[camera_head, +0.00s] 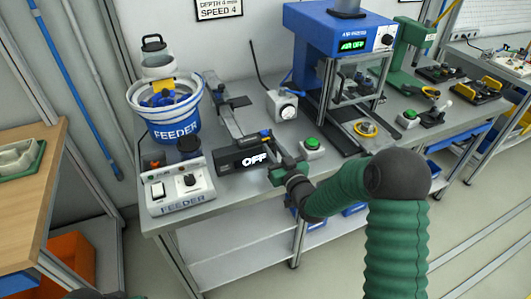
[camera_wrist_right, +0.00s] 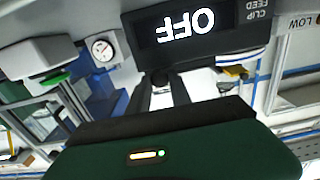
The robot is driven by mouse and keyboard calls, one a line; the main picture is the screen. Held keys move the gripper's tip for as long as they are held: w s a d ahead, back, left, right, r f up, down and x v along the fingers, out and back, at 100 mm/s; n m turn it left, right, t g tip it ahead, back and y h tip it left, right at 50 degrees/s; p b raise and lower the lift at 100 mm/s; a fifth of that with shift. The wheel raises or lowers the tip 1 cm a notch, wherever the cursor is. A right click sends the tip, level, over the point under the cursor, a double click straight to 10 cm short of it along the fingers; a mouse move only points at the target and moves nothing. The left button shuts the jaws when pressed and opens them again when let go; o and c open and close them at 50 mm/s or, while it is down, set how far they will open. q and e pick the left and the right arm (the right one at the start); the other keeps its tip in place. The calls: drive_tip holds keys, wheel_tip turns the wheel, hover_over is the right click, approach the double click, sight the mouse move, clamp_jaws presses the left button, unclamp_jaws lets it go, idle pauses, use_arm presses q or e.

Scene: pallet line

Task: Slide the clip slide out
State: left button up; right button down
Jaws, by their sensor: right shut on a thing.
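The black clip feed box (camera_head: 229,162) shows a lit OFF sign at the front of the bench. It also shows in the right wrist view (camera_wrist_right: 240,38), with the label CLIP FEED. My right gripper (camera_head: 276,170) is at the right end of this box. In the right wrist view its two dark fingers (camera_wrist_right: 160,88) are shut on a small dark knob (camera_wrist_right: 160,77) at the box's edge. I take this knob to be the handle of the clip slide; the slide itself is mostly hidden.
A green button (camera_head: 312,143) stands right of the gripper. The feeder control box (camera_head: 180,190) and blue-white feeder bowl (camera_head: 172,118) are to the left. A blue press (camera_head: 325,35) stands behind to the right. The bench's front edge is close to my right arm.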

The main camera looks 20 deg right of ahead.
drive_tip(key=shift+d, duration=0.2)
drive_tip(key=c, duration=1.5)
unclamp_jaws()
drive_tip(key=shift+o, duration=1.5)
drive_tip(key=shift+d, duration=0.15)
drive_tip(key=shift+s, duration=0.1)
drive_tip(key=s+p, duration=0.8)
drive_tip(key=s, duration=0.8)
drive_tip(key=shift+s+d+p, duration=0.3)
drive_tip(key=shift+d, duration=0.05)
